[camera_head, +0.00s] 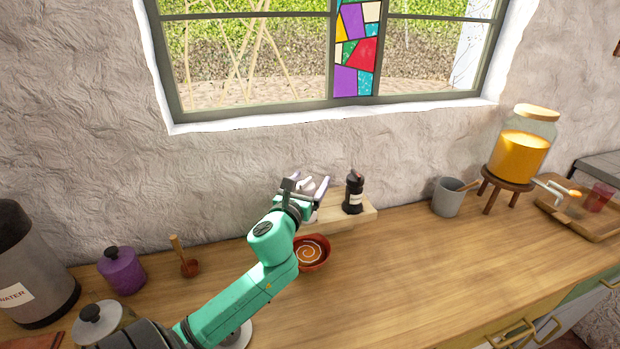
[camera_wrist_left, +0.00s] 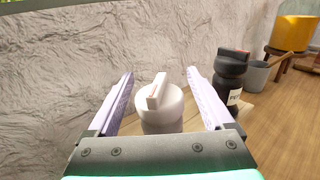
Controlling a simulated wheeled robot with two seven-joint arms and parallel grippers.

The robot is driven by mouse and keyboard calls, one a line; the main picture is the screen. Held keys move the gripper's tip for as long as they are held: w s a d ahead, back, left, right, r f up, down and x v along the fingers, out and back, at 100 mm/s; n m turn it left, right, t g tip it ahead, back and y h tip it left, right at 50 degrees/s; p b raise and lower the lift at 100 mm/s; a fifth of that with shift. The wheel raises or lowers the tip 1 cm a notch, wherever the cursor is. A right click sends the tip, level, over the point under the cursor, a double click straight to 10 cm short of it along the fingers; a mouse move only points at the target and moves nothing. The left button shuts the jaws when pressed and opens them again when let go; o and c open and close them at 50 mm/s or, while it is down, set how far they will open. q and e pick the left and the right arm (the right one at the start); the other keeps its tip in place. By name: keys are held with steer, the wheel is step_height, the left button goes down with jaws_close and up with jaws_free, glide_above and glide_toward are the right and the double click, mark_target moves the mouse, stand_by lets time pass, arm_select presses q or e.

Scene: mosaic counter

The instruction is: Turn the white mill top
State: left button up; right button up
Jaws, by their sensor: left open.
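The white mill (camera_wrist_left: 161,107) stands upright on a small wooden stand, with a raised bar across its top (camera_wrist_left: 157,91). In the head view it is mostly hidden behind my left gripper (camera_head: 308,188). In the left wrist view the open fingers of my left gripper (camera_wrist_left: 162,100) are on either side of the mill top, with a visible gap on each side. A dark mill (camera_head: 353,193) with a pale label stands to the right on the same stand; it also shows in the left wrist view (camera_wrist_left: 230,80). My right gripper is not in view.
The wooden stand (camera_head: 366,212) is against the wall. A red bowl (camera_head: 325,262) sits in front of it, close to my left arm. A grey cup (camera_head: 447,198) and a juice jar (camera_head: 520,150) are to the right. The counter's middle right is clear.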

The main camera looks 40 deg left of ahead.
arm_select(q)
steer(key=shift+w, duration=0.15)
jaws_close()
steer(key=shift+h, duration=0.3)
